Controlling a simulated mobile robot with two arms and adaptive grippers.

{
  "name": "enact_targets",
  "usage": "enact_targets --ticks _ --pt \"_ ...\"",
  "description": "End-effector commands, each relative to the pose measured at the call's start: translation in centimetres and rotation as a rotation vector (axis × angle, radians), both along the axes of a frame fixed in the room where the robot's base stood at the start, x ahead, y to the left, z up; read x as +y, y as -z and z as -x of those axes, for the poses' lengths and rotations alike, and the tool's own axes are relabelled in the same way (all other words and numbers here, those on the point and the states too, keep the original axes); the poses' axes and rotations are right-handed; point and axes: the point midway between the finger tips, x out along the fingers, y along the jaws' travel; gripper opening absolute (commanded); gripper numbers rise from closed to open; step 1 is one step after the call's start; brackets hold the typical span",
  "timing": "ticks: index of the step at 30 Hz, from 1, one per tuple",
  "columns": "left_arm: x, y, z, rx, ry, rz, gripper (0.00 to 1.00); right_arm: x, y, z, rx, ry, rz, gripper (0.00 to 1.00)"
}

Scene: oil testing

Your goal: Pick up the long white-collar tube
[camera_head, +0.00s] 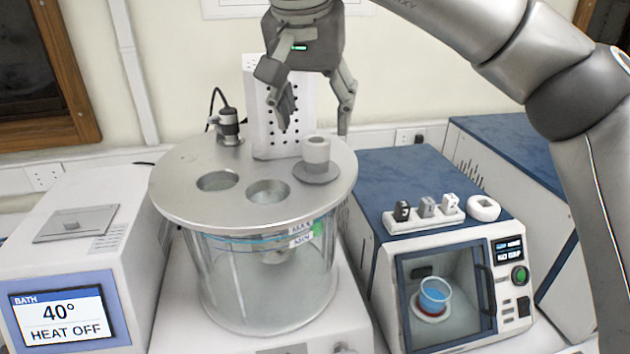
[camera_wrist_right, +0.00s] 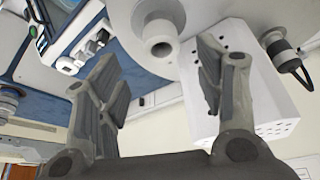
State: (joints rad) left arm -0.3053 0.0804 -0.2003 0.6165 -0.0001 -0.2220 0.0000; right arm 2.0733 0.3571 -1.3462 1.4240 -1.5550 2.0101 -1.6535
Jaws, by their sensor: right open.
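The white-collar tube (camera_head: 317,150) stands upright in the round metal lid of the glass bath, at the lid's right side. Its white collar and a grey flange show above the lid; a lower part shows faintly through the glass. In the right wrist view the white collar (camera_wrist_right: 160,32) is at the top, in line with the gap between the fingers. My right gripper (camera_head: 314,118) is open and empty, pointing down above and apart from the collar. The open fingers (camera_wrist_right: 155,78) also show in the right wrist view. My left gripper is out of view.
The bath lid (camera_head: 225,205) has two open holes left of the tube. A white perforated box (camera_head: 272,130) and a dark-capped fitting (camera_head: 229,127) stand behind it. A blue-topped oven (camera_head: 400,175) with a small rack (camera_head: 424,216) is at right; a heater unit (camera_head: 70,290) is at left.

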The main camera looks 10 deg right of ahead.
Motion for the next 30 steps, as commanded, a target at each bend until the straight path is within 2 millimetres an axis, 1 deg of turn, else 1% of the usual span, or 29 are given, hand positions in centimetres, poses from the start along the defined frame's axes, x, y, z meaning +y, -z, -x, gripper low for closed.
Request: enact_targets --ticks 1,3,6,11,15,19,22,28,30 --pt "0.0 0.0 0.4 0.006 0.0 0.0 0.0 -0.1 0.7 -0.2 0.004 -0.001 0.001 0.62" --pt "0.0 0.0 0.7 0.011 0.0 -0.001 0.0 -0.2 1.4 -0.5 0.003 -0.001 0.0 0.62" --pt "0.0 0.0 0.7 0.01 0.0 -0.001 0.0 -0.4 1.9 -0.7 0.0 0.0 0.0 0.62" --pt "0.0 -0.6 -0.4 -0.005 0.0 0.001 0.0 -0.5 2.9 -0.9 0.003 0.001 0.001 0.62" --pt "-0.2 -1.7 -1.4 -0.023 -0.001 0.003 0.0 -0.6 4.9 -1.2 0.004 0.0 0.002 0.62" --pt "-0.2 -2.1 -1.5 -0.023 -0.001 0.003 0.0 -0.8 6.5 -1.7 0.002 0.002 0.001 0.62" --pt "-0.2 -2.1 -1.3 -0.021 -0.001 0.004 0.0 -0.8 7.0 -1.9 0.0 0.001 0.0 0.62" --pt "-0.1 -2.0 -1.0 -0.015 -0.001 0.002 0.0 -0.8 7.1 -1.9 -0.001 0.001 -0.001 0.62" --pt "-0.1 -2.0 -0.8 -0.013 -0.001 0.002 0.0 -0.8 7.1 -1.9 -0.001 0.001 -0.001 0.54"
